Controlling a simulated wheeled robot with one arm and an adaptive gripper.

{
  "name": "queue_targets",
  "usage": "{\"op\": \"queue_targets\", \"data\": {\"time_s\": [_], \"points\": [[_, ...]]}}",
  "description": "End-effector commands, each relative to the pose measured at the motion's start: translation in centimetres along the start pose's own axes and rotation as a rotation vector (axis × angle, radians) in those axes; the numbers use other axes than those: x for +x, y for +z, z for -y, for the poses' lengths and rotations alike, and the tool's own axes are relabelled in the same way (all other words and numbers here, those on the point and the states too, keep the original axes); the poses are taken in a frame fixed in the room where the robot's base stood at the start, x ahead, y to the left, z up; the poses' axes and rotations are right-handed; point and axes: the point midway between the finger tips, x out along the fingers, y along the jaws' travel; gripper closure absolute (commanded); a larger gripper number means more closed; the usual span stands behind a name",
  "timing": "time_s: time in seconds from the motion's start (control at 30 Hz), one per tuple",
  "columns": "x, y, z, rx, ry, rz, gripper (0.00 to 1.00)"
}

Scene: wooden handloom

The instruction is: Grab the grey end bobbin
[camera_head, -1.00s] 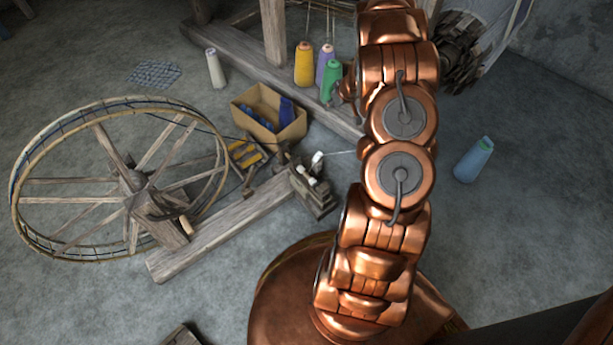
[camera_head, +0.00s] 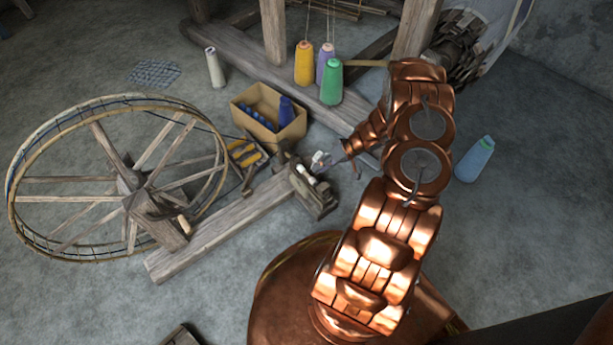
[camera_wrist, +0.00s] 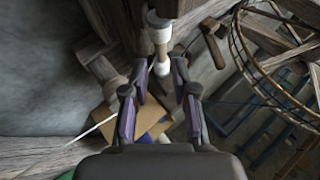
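Small pale bobbins sit at the spindle-head block (camera_head: 313,192) of the spinning wheel. The end one, whitish-grey (camera_head: 319,158), stands at the block's far end. My gripper (camera_head: 333,161) is just to its right, pointing left toward it. In the wrist view, a pale bobbin (camera_wrist: 158,36) is straight ahead, at or just beyond the tips of my open gripper (camera_wrist: 160,72). No grip on it shows. I cannot tell whether a fingertip touches it.
The big spoked wheel (camera_head: 134,181) is at left on its wooden beam (camera_head: 220,229). A cardboard box (camera_head: 283,137) with blue bobbins is behind the block. Yellow (camera_head: 304,65) and green (camera_head: 331,84) cones stand by the loom frame.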

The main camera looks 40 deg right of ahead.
Motion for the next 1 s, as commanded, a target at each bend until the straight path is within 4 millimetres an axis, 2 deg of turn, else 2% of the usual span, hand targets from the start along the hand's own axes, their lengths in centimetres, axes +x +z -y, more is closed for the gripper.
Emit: {"op": "queue_targets", "data": {"time_s": [0.17, 0.43, 0.7, 0.9, 1.0], "points": [[1.4, 0.1, -0.1, 0.000, 0.000, 0.001, 0.73], [5.0, 0.1, 0.0, 0.000, 0.002, 0.002, 0.73], [5.2, 0.0, 0.1, 0.001, 0.003, 0.000, 0.73], [5.2, 0.0, 0.1, 0.001, 0.003, 0.000, 0.93], [5.2, 0.0, 0.1, 0.001, 0.003, 0.000, 0.95]]}}
